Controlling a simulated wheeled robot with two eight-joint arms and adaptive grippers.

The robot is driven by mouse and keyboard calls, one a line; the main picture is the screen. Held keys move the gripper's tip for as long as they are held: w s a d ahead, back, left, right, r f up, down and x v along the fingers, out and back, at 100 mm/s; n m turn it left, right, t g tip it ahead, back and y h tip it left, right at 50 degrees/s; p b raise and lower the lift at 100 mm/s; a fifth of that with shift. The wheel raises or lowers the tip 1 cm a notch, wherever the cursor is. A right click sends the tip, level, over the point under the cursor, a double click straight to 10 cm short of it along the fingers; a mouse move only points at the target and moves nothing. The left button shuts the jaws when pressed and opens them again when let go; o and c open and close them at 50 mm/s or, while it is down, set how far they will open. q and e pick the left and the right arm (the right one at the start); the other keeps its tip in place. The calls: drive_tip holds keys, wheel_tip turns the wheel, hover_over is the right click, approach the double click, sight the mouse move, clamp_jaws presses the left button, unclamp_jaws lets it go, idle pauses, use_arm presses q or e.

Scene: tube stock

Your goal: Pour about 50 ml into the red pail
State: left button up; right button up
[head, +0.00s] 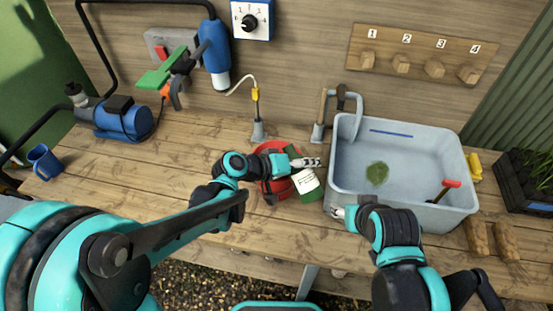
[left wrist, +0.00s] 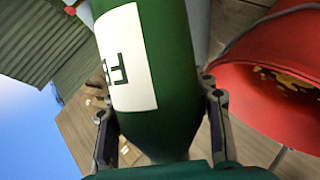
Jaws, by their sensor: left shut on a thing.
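A red pail (head: 270,149) stands on the wooden bench left of the sink, partly hidden by my left arm. In the left wrist view the open mouth of the pail (left wrist: 255,65) is at the right, with yellowish bits showing inside. My left gripper (head: 306,163) is shut on a green bottle (head: 313,194) with a white label. In the left wrist view the bottle (left wrist: 170,60) lies between the two fingers, beside the pail. The bottle's mouth and any flow are not visible. My right gripper (head: 340,212) is by the sink's front left corner; its fingers are too small to judge.
A grey sink (head: 403,195) with a green patch and a red-handled tool stands right of the pail. A blue pump (head: 122,118) and blue mug (head: 44,160) are at left. The front left bench is mostly clear.

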use_arm(q)
drive_tip(key=shift+r, duration=0.1)
drive_tip(key=shift+w+r+m+t+y+p, duration=0.1)
drive_tip(key=shift+r+m+t+y+p, duration=0.15)
drive_tip(key=shift+r+m+t+y, duration=0.55)
drive_tip(key=shift+w+r+m+t+y+p, duration=0.1)
drive_tip(key=shift+r+m+t+y+p, duration=0.25)
drive_tip(key=shift+m+t, duration=0.85)
drive_tip(key=shift+r+m+t+y+p, duration=0.1)
drive_tip(key=shift+r+m+t+y, duration=0.35)
drive_tip(key=shift+r+m+t, duration=0.55)
drive_tip(key=shift+f+g, duration=0.25)
drive_tip(key=shift+g, duration=0.05)
idle(0.7)
